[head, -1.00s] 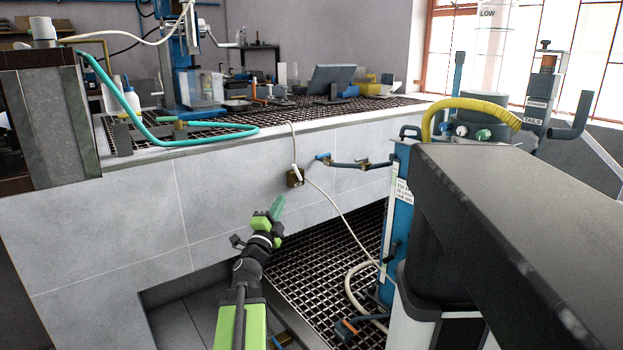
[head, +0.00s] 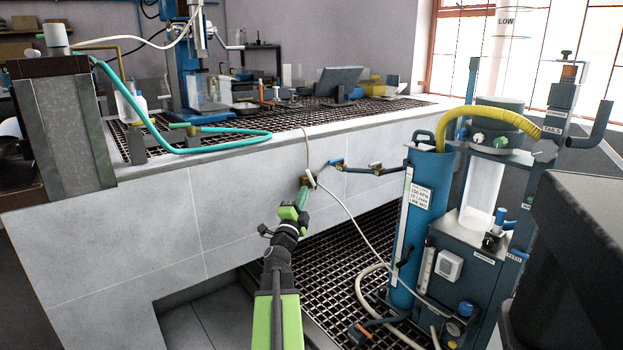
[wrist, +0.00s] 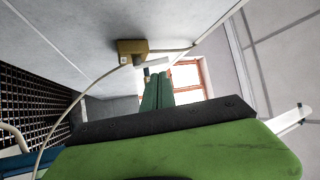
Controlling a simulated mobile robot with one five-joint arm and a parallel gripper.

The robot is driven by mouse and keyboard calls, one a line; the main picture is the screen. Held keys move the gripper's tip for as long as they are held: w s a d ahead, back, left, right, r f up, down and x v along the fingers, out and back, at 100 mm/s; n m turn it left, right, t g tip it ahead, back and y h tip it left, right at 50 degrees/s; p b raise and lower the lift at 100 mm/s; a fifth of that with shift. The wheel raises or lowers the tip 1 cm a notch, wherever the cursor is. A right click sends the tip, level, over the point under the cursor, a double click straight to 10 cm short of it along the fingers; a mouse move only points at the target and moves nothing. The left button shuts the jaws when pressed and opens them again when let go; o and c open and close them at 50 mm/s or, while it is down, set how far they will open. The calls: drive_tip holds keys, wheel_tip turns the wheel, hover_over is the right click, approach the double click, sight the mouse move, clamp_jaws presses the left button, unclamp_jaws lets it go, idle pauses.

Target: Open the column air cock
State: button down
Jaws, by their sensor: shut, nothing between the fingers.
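A brass block fitting (head: 308,180) is on the pale tiled wall, with a white hose or cord at it. In the wrist view the brass block (wrist: 132,47) has a small pale lever-like piece beside it. A blue-handled fitting (head: 337,163) with a dark pipe runs right towards the blue column (head: 425,205). I cannot tell which fitting is the column air cock. My gripper (head: 303,194) is shut and empty, its green fingertips just below the brass block. In the wrist view the closed fingertips (wrist: 158,76) are close to the pale piece; contact is unclear.
The blue column rig with a yellow hose (head: 490,118) stands right. A dark grating (head: 330,265) lies below the wall, with a white hose across it. A teal hose (head: 225,132) lies on the bench above. A dark bulky object (head: 580,250) blocks the lower right.

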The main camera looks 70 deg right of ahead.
sight(310, 175)
drive_tip(key=p+x, duration=0.1)
drive_tip(key=x, duration=0.4)
drive_tip(key=shift+w+r, duration=0.1)
drive_tip(key=shift+w, duration=0.05)
drive_tip(key=shift+w+d+r+p, duration=0.1)
drive_tip(key=shift+w+d+p, duration=0.15)
drive_tip(key=shift+d, duration=0.2)
drive_tip(key=shift+s+d+r+p, duration=0.25)
drive_tip(key=shift+d+r+p, duration=0.15)
drive_tip(key=shift+r+p, duration=0.1)
drive_tip(key=shift+s+d+r+p, duration=0.3)
drive_tip(key=shift+d+r+p, duration=0.05)
drive_tip(key=shift+r+p, duration=0.15)
